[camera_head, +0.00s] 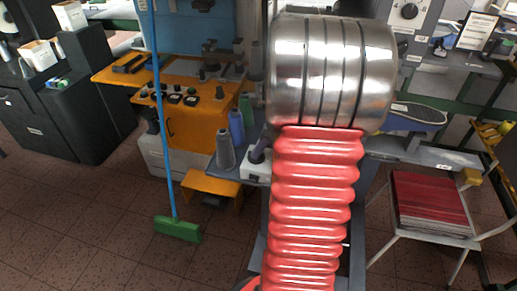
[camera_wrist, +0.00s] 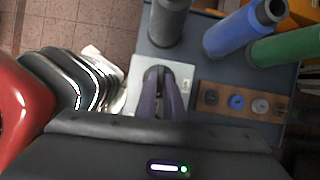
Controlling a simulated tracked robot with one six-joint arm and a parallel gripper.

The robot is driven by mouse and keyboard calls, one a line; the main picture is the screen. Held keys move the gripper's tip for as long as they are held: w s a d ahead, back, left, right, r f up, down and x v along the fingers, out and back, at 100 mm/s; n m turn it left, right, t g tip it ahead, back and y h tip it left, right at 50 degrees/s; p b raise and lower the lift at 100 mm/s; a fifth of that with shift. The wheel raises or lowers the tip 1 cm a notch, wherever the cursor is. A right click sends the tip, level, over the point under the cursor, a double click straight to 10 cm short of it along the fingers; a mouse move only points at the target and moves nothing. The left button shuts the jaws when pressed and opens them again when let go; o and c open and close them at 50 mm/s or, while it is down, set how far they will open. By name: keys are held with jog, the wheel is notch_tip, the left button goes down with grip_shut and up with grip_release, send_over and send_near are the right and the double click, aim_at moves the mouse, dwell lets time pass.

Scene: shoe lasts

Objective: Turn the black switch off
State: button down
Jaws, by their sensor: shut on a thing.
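The black switch (camera_wrist: 160,70) is a small dark piece on a white box (camera_wrist: 135,88) in the wrist view. The white box also shows in the head view (camera_head: 257,177), beside my arm on the grey-blue bench. My gripper (camera_wrist: 160,76) reaches over the box with its purple-grey fingers close together, shut on the black switch. The fingers cover most of the switch, so its setting cannot be told. In the head view my gripper (camera_head: 259,153) is a dark shape just above the box, partly hidden by my arm.
A grey spool (camera_wrist: 168,22), a blue spool (camera_wrist: 240,30) and a green spool (camera_wrist: 290,47) stand close to the box. A brown panel with round knobs (camera_wrist: 236,102) lies right of it. A blue-handled broom (camera_head: 164,130) stands left in the head view.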

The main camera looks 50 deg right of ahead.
jog(key=n, duration=0.2)
jog(key=n+g+y, duration=0.1)
jog(key=n, duration=0.2)
jog(key=shift+w+d+n+g, duration=0.15)
jog(key=shift+d+n+g, duration=0.05)
jog(key=shift+n+g, duration=0.1)
jog(key=n, duration=0.1)
jog(key=n+g, duration=0.1)
jog(key=n, duration=0.1)
jog(key=n+g+y, duration=0.1)
jog(key=n, duration=0.1)
jog(key=shift+w+d, duration=0.1)
jog(key=shift+w, duration=0.15)
jog(key=n+g, duration=0.1)
jog(key=n, duration=0.2)
jog(key=n+g, duration=0.1)
jog(key=n, duration=0.3)
jog(key=shift+w+r, duration=0.1)
jog(key=shift+w, duration=0.1)
jog(key=c, duration=1.9)
grip_release()
jog(key=shift+o, duration=0.2)
jog(key=v, duration=1.3)
jog(key=shift+w+r, duration=0.25)
jog(key=shift+w, duration=0.05)
